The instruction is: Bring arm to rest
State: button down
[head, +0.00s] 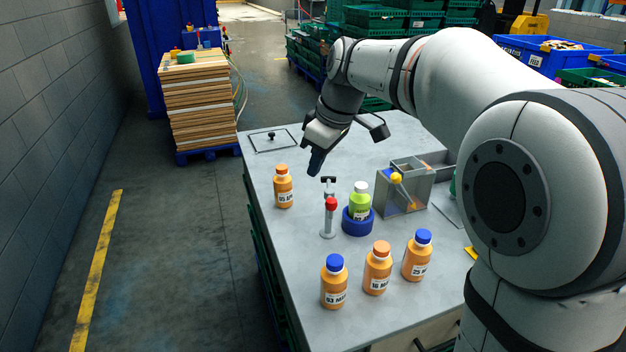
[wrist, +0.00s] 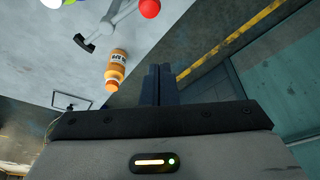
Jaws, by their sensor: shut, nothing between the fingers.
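My gripper (head: 316,161) hangs above the back left part of the grey table (head: 300,250) in the head view. In the wrist view my gripper (wrist: 160,72) shows its two dark fingers close together, with nothing between them. An orange bottle with an orange cap (head: 284,186) stands on the table below and left of the gripper. It also shows in the wrist view (wrist: 117,68), left of the fingers and apart from them. My arm reaches in from the right of the head view.
A green bottle (head: 359,203) stands in a blue ring holder (head: 357,224). Beside it is a red-knobbed post (head: 330,218). Orange bottles (head: 334,283) (head: 378,268) (head: 416,256) stand in front. A clear box (head: 404,193) is at right. A floor aisle lies left of the table.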

jog(key=s+d+f+m+h, duration=0.1)
jog(key=s+d+f+m, duration=0.3)
jog(key=s, duration=0.3)
jog(key=s+d+f+m+h, duration=0.1)
jog(key=s+d+f+m, duration=0.3)
jog(key=s, duration=0.4)
jog(key=s+d+f+m+t+h, duration=0.1)
jog(key=s+d+f+m, duration=0.3)
jog(key=s+d, duration=0.2)
jog(key=shift+s+d+f, duration=0.15)
jog(key=shift+s+d, duration=0.1)
jog(key=shift+s, duration=0.5)
